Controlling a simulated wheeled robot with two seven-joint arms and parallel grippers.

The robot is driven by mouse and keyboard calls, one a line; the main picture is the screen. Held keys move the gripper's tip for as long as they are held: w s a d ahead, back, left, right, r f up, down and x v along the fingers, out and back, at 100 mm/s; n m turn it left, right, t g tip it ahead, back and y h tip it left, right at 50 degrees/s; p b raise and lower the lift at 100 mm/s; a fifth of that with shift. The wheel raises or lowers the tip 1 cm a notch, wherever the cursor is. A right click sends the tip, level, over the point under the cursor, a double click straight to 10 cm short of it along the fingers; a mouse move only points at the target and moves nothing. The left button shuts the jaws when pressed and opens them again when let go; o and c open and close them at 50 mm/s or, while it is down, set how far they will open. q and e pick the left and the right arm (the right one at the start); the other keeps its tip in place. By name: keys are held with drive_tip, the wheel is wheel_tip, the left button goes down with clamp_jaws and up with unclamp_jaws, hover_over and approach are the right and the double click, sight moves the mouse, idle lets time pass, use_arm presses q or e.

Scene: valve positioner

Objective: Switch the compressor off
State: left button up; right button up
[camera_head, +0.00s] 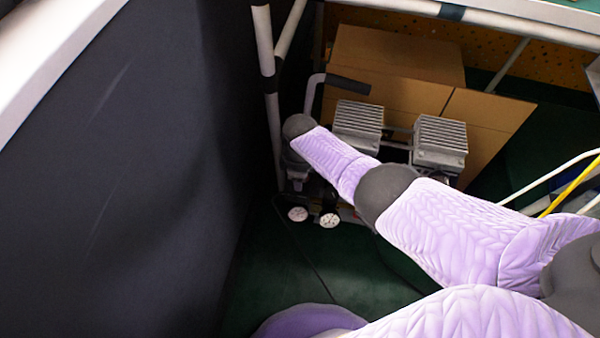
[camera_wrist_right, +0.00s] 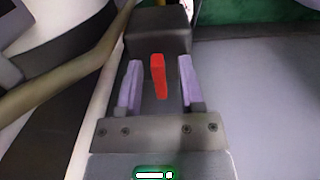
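The compressor (camera_head: 440,140) stands on the floor in the head view, with two grey finned heads, a black handle (camera_head: 348,85) and two round white gauges (camera_head: 328,220). My right arm reaches over it, and its hand is mostly hidden beyond the dark wrist joint. In the right wrist view, the red switch lever (camera_wrist_right: 158,76) stands up by a dark box (camera_wrist_right: 157,32). My right gripper (camera_wrist_right: 160,61) is open, with one pale purple finger on each side of the red lever. Gaps show between the lever and both fingers. My left gripper is not in view.
A dark wall panel (camera_head: 110,180) rises close on the left. A white tubular frame (camera_head: 268,80) stands beside the compressor. Cardboard boxes (camera_head: 395,55) are behind it. Yellow and white hoses (camera_head: 570,187) lie at the right. Green floor (camera_head: 300,270) is clear in front.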

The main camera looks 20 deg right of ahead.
drive_tip(key=shift+r, duration=0.1)
use_arm(q)
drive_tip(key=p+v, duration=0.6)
drive_tip(key=p, duration=0.1)
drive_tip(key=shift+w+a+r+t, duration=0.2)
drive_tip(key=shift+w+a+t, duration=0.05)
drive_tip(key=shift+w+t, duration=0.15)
use_arm(e)
wheel_tip(320, 180, up, 10)
drive_tip(key=shift+f, duration=0.15)
